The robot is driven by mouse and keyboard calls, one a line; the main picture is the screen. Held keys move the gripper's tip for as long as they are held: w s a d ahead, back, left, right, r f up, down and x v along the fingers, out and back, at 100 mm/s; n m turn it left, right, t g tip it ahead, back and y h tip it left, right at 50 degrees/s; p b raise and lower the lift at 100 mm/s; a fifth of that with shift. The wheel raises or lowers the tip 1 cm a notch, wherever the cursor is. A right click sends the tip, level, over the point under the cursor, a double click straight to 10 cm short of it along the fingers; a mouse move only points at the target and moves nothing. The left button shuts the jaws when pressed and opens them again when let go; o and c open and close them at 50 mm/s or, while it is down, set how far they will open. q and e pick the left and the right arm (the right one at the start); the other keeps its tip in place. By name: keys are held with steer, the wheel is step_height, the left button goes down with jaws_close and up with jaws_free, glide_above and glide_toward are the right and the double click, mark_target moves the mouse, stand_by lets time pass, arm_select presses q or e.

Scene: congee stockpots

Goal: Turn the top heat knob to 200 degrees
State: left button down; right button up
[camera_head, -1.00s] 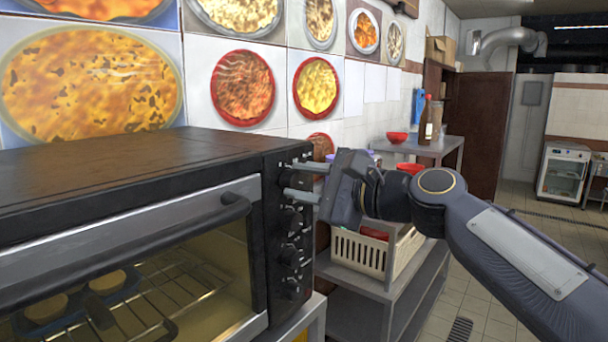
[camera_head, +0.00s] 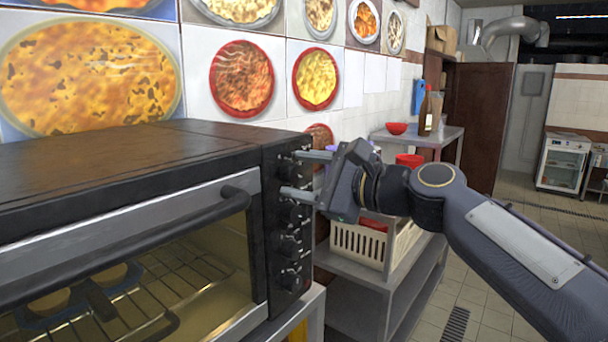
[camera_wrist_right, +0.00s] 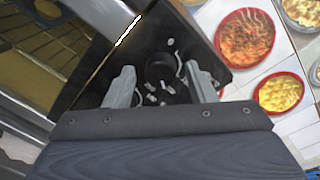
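The black toaster oven (camera_head: 130,165) fills the left of the head view, with a column of dark knobs on its right-hand front panel. My right gripper (camera_head: 291,172) is at the top of that panel, its two grey fingers apart. One finger is above and the other below the top heat knob (camera_head: 284,169). In the right wrist view the round black knob (camera_wrist_right: 160,68) lies between the open fingertips, with pale marks on the panel around it. Visible gaps separate the knob from the fingers there. The knob's pointer and setting are too small to read. My left gripper is not in view.
Lower knobs (camera_head: 289,245) sit below on the panel. The oven's handle bar (camera_head: 130,227) crosses its glass door, with food on a rack inside. A cream basket (camera_head: 358,246) stands on a metal shelf to the right. A tiled wall with pizza pictures is behind.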

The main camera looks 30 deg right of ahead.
steer(key=b+v, duration=0.1)
steer(key=v, duration=0.6)
steer(key=shift+s+d+b, duration=0.2)
steer(key=shift+s+b, duration=0.1)
steer(key=shift+s, duration=0.05)
stand_by(0.4)
steer(key=s+a+f+n+g+h, duration=0.1)
steer(key=s+a+f+n+g, duration=0.2)
steer(key=f, duration=0.9)
steer(key=s+a+f+n+g+h, duration=0.1)
steer(key=s+a+f+n+g, duration=0.2)
steer(key=s+f+n, duration=0.3)
steer(key=s+a+f+n+g+h, duration=0.1)
steer(key=s+a+f+n+g, duration=0.3)
steer(key=f+n, duration=0.6)
step_height(320, 180, down, 9)
steer(key=shift+s+r+n, duration=0.1)
steer(key=shift+s+n, duration=0.3)
steer(key=shift+s, duration=0.3)
steer(key=shift+a, duration=0.1)
